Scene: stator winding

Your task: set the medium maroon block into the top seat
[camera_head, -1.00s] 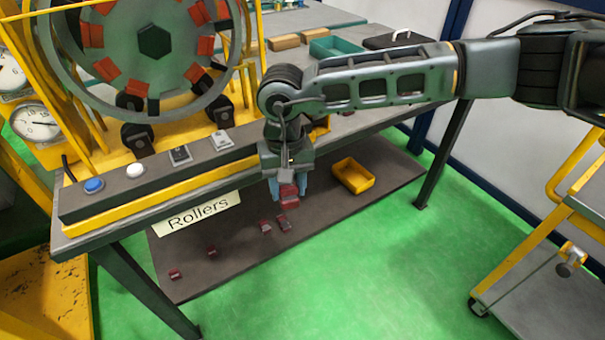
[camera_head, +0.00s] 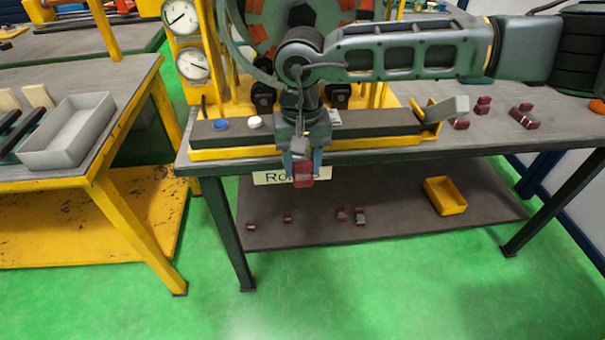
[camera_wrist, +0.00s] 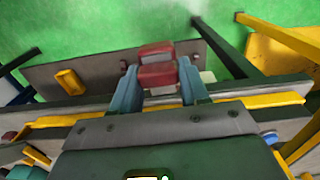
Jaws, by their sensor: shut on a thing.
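My gripper (camera_head: 302,166) is shut on a maroon block (camera_head: 303,174) and holds it in the air in front of the workbench's front edge. In the wrist view the block (camera_wrist: 158,72) sits between the two blue-grey fingers (camera_wrist: 158,88). It shows a maroon top part and a lighter band. The stator ring (camera_head: 270,22) stands on the bench behind my arm, with maroon-orange blocks around its inside. My arm hides much of the ring, and its top lies outside the head view, so the top seat does not show.
Loose maroon blocks (camera_head: 524,117) lie on the bench at the right. Several small ones (camera_head: 343,214) lie on the lower shelf near a yellow bin (camera_head: 445,196). A grey tray (camera_head: 68,131) is on the left table. Gauges (camera_head: 192,64) stand left of the ring.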

